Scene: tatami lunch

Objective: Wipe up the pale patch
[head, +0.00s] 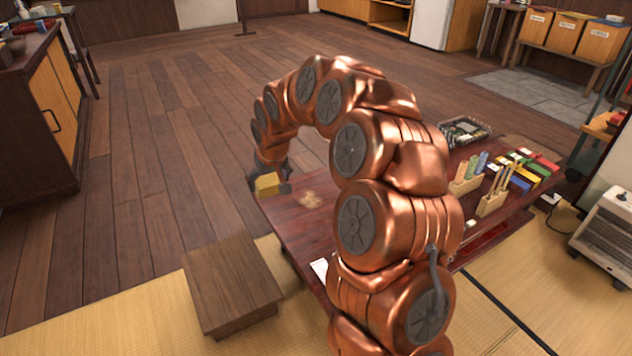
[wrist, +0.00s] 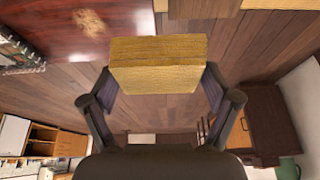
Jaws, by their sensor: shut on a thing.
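The pale patch (head: 311,200) is a small tan smear on the dark red table (head: 291,221), near the table's left end. It also shows in the wrist view (wrist: 80,25) at the upper left. My gripper (head: 271,186) is shut on a yellow sponge-like block (wrist: 158,65), which also shows in the head view (head: 266,185). The block is just left of the patch in the head view, by the table's far left corner. In the wrist view bare floor shows around the block, so it appears off the tabletop and apart from the patch.
Wooden holders with sticks (head: 491,204), coloured boxes (head: 532,172) and a wire basket (head: 464,131) stand on the table's right part. A low wooden stool (head: 232,284) stands left of the table. A heater (head: 606,232) is at right. My arm hides the table's middle.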

